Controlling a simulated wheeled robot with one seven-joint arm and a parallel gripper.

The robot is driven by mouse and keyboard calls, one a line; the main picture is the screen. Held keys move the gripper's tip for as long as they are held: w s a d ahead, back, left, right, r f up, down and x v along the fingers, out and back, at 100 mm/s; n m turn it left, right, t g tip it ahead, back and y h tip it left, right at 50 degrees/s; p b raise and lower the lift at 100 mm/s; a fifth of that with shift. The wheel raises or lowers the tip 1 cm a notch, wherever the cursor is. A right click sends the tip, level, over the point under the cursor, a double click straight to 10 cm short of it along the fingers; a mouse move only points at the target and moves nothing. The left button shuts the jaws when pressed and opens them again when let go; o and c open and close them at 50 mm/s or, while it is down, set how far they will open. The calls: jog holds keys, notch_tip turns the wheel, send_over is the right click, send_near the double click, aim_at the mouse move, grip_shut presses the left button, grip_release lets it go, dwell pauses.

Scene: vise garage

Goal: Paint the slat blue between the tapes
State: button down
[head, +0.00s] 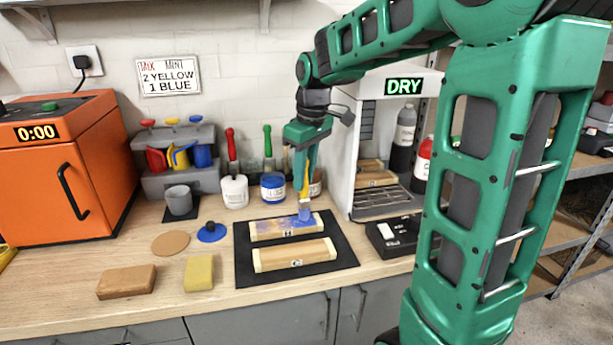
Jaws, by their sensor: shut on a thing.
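Two wooden slats lie on a black mat (345,249). The rear slat (262,231) has pale tape at its ends and a patchy blue coat along its upper face, with some wood showing. The front slat (296,256) is bare wood with pale ends. My gripper (304,172) points down above the rear slat's right part and is shut on a paint brush (305,205) with a yellow handle. Its blue bristles are at the rear slat's right part; whether they touch is unclear. The blue paint jar (272,188) stands behind the mat.
A white jar (234,191) stands left of the blue jar; another is partly hidden behind my gripper. A blue lid (212,232), yellow sponge (199,273) and brown block (126,282) lie left. The dryer (365,130) stands right, with a slat inside.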

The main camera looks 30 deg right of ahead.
jog(key=w+a, duration=0.4)
jog(key=a, duration=0.8)
jog(key=shift+a, duration=0.3)
dwell(1.0)
jog(key=shift+r, duration=0.1)
jog(key=shift+r, duration=3)
jog(key=shift+r, duration=1.4)
